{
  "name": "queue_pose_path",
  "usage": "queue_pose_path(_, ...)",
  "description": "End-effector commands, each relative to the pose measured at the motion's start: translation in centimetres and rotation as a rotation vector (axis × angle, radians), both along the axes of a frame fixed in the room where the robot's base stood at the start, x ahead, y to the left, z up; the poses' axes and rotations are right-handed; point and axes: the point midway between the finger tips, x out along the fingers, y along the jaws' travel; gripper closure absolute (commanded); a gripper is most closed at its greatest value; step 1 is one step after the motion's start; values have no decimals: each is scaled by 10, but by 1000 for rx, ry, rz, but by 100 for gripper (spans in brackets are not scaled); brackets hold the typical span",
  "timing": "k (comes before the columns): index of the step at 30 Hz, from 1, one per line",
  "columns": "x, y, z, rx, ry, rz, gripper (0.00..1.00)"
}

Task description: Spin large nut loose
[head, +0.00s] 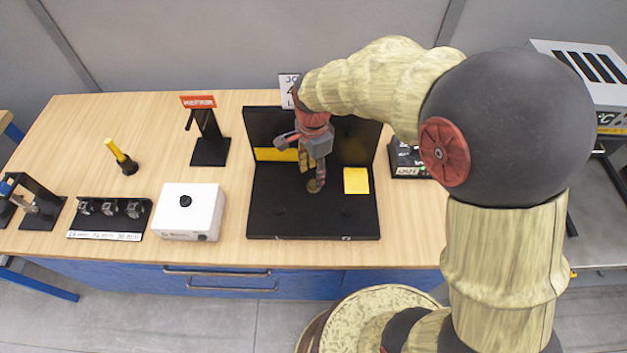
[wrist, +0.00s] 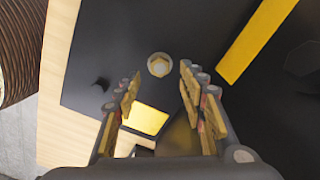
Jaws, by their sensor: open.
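The large nut (wrist: 160,65) shows in the wrist view as a pale brass hexagon with a round rim, on the black fixture (wrist: 95,60). In the head view it appears as a small brass disc (head: 315,186) on the base of the black fixture (head: 275,215), partly hidden by my gripper. My gripper (head: 307,164) is over the fixture, pointing down. In the wrist view my gripper (wrist: 158,80) is open and empty, and the nut shows between and just beyond its fingertips. I cannot tell the exact height gap.
A yellow square (head: 356,180) lies on the fixture base, and a yellow strip (head: 276,154) is at its back panel. A white box (head: 188,211) stands to the left. A black stand with a red sign (head: 198,102) is behind it. Bare wood (head: 235,125) lies between.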

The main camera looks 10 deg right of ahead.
Motion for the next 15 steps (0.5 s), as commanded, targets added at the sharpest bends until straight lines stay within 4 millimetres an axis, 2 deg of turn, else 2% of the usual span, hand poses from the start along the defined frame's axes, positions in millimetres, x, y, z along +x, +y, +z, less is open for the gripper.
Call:
queue_pose_path(1, -1, 0, -11, -1, 2, 0, 59)
queue_pose_path(6, 0, 0, -34, 0, 1, 1, 59)
queue_pose_path(10, 0, 0, -44, 0, 1, 2, 59)
queue_pose_path(15, 0, 0, -48, 0, -1, 2, 59)
